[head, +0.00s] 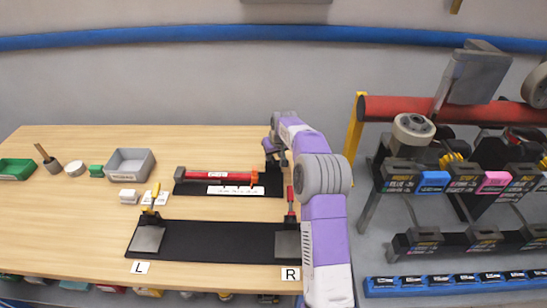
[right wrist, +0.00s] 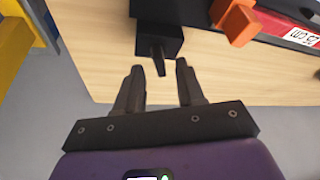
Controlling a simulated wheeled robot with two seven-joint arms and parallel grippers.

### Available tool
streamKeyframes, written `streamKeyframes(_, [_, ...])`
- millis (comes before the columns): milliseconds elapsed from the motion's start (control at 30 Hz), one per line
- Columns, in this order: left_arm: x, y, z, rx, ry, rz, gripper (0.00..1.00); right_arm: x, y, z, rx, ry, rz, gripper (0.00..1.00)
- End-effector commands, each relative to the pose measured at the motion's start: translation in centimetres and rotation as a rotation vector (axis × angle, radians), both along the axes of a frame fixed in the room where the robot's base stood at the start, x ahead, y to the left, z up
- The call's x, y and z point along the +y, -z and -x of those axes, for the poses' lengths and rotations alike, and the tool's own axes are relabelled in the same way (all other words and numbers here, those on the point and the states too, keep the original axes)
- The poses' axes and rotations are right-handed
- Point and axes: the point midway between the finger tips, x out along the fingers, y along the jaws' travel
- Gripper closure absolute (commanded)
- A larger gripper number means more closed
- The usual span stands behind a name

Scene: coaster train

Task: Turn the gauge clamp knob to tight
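The gauge is a red bar (head: 222,175) on a black base (head: 228,189), with an orange piece (head: 254,178) near its right end; the orange piece also shows in the right wrist view (right wrist: 236,20). A black block (right wrist: 160,38) stands at that end, and a small dark tapered knob or lever (right wrist: 157,58) sticks out of it. My right gripper (head: 277,158) is over this end of the gauge. In the right wrist view its fingers (right wrist: 160,67) are apart, with the knob's tip between or just beyond the fingertips; contact is not clear. My left gripper is not in view.
A black mat (head: 210,240) with two metal-bladed tools lies in front, by the L (head: 140,267) and R (head: 290,274) labels. A grey bin (head: 130,163) and small items are at left. A red rail (head: 440,109) with black fixtures is right of the table.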

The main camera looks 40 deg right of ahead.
Motion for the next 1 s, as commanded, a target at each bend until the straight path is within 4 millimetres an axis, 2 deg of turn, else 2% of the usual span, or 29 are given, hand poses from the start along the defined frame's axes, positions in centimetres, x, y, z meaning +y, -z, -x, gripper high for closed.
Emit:
streamKeyframes(133, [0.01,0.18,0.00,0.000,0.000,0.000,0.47,-0.17,1.25,-0.46,0.001,0.000,0.000,0.62])
streamKeyframes(433, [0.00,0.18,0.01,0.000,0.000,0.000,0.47,-0.17,1.46,-0.58,0.000,-0.001,0.000,0.62])
streamKeyframes(700, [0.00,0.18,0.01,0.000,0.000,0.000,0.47,-0.16,1.44,-0.58,0.000,-0.002,0.001,1.00])
streamKeyframes(1000, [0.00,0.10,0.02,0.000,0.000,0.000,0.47,-0.12,1.42,-0.58,0.001,0.009,0.000,1.00])
